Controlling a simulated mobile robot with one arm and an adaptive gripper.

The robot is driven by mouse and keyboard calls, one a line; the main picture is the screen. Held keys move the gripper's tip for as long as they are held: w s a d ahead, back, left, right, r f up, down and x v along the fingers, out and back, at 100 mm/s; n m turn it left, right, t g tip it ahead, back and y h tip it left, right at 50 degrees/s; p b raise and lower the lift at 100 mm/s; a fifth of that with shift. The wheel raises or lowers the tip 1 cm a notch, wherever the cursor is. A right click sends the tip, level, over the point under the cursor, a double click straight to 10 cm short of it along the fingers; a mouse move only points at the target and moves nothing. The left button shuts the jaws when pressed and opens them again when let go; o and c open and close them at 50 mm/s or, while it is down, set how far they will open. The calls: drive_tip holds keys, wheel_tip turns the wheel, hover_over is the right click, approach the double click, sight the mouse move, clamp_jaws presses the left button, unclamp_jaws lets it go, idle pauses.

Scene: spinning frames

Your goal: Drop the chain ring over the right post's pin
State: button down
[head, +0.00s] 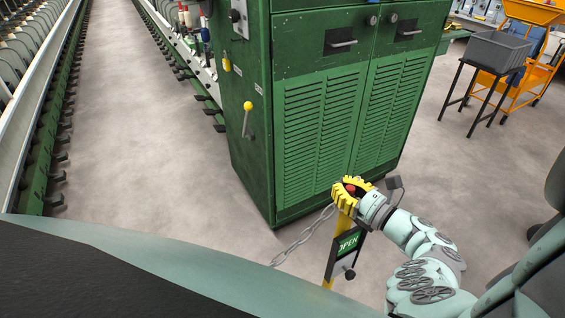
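My gripper (352,188), with yellow fingers, is at the top of a yellow post (328,284), right of centre in the head view. A small red part (350,187) shows between the fingers; I cannot tell what it belongs to. A grey metal chain (304,235) hangs from beside the gripper down to the lower left, where my body hides its far end. The chain's end ring and the pin cannot be made out at the gripper. I cannot tell whether the fingers are closed on the ring. A green OPEN sign (348,244) is on the post below the gripper.
A large green machine cabinet (340,110) with louvred doors stands close behind the gripper. A spinning frame (35,110) runs along the left. A grey bin (493,50) on a black stand and an orange trolley (520,90) are at back right. Bare floor lies between.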

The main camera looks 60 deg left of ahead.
drive_tip(key=shift+f+b, duration=0.3)
drive_tip(key=shift+f, duration=0.2)
idle(0.4)
drive_tip(key=c, duration=1.1)
unclamp_jaws()
drive_tip(key=shift+o, duration=0.2)
drive_tip(key=w+d, duration=0.2)
drive_tip(key=d, duration=1)
